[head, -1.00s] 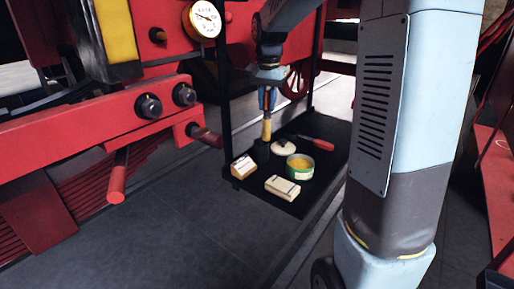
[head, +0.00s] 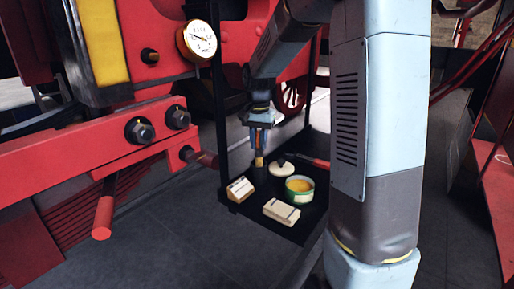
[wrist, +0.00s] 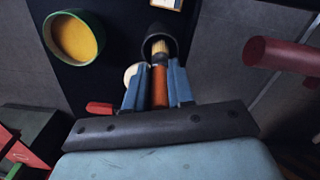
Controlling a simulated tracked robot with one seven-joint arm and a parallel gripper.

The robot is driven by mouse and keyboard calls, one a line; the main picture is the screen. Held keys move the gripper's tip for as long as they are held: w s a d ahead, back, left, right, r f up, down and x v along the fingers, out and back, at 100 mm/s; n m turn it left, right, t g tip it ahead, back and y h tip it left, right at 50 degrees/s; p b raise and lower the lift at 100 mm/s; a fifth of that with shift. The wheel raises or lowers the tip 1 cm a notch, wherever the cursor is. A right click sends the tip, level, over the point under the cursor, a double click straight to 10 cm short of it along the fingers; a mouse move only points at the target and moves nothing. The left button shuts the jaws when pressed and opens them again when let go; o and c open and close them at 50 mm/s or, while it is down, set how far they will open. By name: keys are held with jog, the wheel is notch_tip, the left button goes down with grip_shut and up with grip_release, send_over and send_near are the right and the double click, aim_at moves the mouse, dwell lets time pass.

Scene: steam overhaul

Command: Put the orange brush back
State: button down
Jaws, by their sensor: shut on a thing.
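The orange brush (wrist: 159,92) is upright, bristles down, with its orange handle between my two blue fingers. My gripper (wrist: 158,76) is shut on that handle. In the head view my gripper (head: 261,140) is over the black tray stand. The brush's pale bristles (head: 259,162) point down at a dark round cup (head: 259,178). In the wrist view the bristle end lies across the mouth of this cup (wrist: 150,33). I cannot tell exactly how deep the bristles sit in it. The upper handle is hidden by my gripper.
Close to the cup on the black tray are a green tin of yellow stuff (head: 300,197), a cream lid (head: 281,170), a cream block (head: 281,212), a small box (head: 240,190) and a red-handled tool (head: 320,163). A red rod (head: 200,158) juts in from the left.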

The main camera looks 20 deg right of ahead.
jog(key=shift+f, duration=0.95)
jog(key=c, duration=1)
grip_release()
jog(key=shift+r, duration=0.15)
notch_tip(320, 180, up, 11)
jog(key=shift+r, duration=0.1)
jog(key=shift+s+r, duration=0.25)
jog(key=shift+r, duration=0.15)
jog(key=s+n+t, duration=0.2)
jog(key=s, duration=0.7)
jog(key=s+n+t, duration=0.1)
jog(key=s+n, duration=0.1)
jog(key=s, duration=0.7)
jog(key=s+r+n+t, duration=0.1)
jog(key=s+n+t, duration=0.1)
jog(key=s, duration=0.7)
jog(key=shift+s+n+t, duration=0.25)
jog(key=shift+n+t, duration=0.05)
jog(key=shift+n, duration=0.3)
